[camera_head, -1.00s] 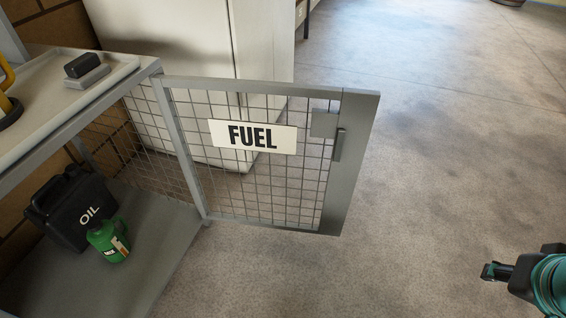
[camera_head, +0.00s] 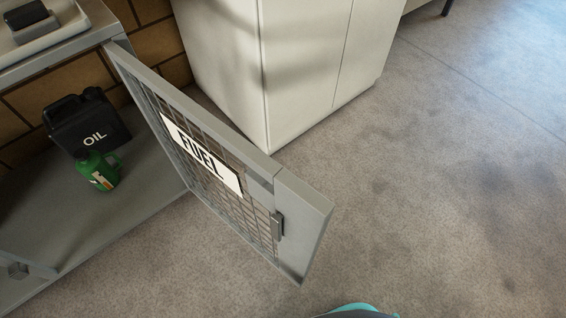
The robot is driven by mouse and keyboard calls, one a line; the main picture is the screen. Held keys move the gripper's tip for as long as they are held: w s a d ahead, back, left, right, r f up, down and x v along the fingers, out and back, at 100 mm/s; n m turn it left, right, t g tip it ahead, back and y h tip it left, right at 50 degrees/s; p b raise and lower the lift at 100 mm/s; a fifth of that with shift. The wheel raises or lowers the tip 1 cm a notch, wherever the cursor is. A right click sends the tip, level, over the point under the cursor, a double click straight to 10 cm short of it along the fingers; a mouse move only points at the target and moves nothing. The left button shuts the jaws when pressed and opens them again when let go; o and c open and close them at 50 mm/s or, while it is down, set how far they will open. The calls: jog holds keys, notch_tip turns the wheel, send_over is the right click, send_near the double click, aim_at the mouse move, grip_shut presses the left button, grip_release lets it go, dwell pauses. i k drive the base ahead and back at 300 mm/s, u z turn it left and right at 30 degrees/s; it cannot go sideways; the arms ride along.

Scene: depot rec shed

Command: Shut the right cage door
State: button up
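The right cage door (camera_head: 262,157) is a grey metal frame with wire mesh and a white FUEL sign (camera_head: 202,155). It stands open, hinged at the right end of the grey cage (camera_head: 105,240) and reaching out over the floor toward the lower right. A small dark handle (camera_head: 277,226) sits near its free edge, beside a wide grey end plate (camera_head: 303,215). My gripper is outside the picture. Only a teal and grey curved part, apparently of my arm, shows at the bottom edge, apart from the door.
A black OIL can (camera_head: 88,125) and a green bottle (camera_head: 98,170) stand on the cage floor. A tray with a dark block (camera_head: 27,14) is on top. A white cabinet (camera_head: 295,70) stands behind the door. The concrete floor (camera_head: 450,190) at right is clear.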

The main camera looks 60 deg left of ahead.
aim_at(307, 214)
jog(key=i, duration=1.8)
jog(key=u, duration=4.5)
